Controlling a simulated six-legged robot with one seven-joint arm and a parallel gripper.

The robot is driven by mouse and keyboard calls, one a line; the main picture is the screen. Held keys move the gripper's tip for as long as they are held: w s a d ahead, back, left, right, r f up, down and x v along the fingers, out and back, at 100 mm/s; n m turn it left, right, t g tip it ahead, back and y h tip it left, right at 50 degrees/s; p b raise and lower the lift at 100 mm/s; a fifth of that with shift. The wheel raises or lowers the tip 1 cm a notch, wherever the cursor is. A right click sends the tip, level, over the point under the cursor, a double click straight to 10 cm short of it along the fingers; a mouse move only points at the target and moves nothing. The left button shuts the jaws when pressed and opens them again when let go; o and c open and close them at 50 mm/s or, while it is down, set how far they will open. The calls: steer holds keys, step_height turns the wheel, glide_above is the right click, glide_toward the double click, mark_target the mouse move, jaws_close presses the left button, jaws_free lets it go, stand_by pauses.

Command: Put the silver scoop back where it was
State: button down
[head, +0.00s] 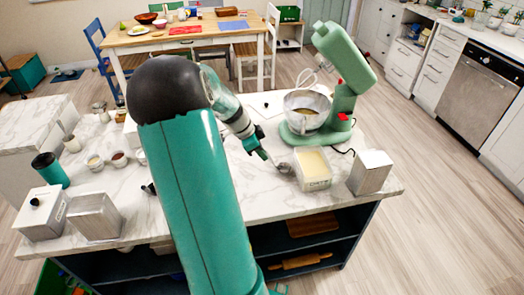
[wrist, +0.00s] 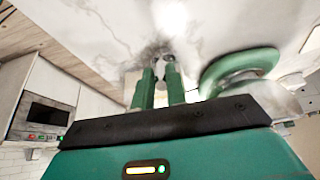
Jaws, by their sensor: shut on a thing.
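My gripper (head: 263,154) is shut on the silver scoop (head: 284,168), low over the marble counter. The scoop's head points right, close to the left side of an open white labelled container (head: 313,182) filled with pale powder. I cannot tell whether the scoop touches the counter or the container. In the wrist view, the two green fingers of my gripper (wrist: 160,80) are close around a small silver part of the scoop (wrist: 162,50); its details are blurred.
A green stand mixer (head: 343,103) with a metal bowl (head: 306,117) stands behind the container. A silver box (head: 371,172) is at its right. Cups (head: 95,162), a teal canister (head: 50,170) and boxes occupy the left. The marble counter (head: 270,205) is clear in front.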

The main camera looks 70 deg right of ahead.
steer(key=c, duration=1.4)
jaws_free()
steer(key=shift+f, duration=0.1)
steer(key=v, duration=1.2)
steer(key=w+a+r+n+t, duration=0.3)
steer(key=w+a+n, duration=0.35)
steer(key=a, duration=0.45)
steer(key=w+a+r+n+t, duration=0.3)
steer(key=w+a+n, duration=0.35)
steer(key=a, duration=0.55)
steer(key=s+a+r+n+t+y, duration=0.1)
steer(key=s+a+n+t, duration=0.1)
steer(key=a+n, duration=0.6)
steer(key=s+a+r+n+t+y, duration=0.1)
steer(key=a+n, duration=0.7)
steer(key=a, duration=0.9)
steer(key=s+t, duration=0.1)
steer(key=s, duration=0.1)
steer(key=shift+s+a+r+n+y, duration=0.2)
steer(key=shift+s+a+n+y, duration=0.1)
steer(key=shift+s+n+y, duration=0.1)
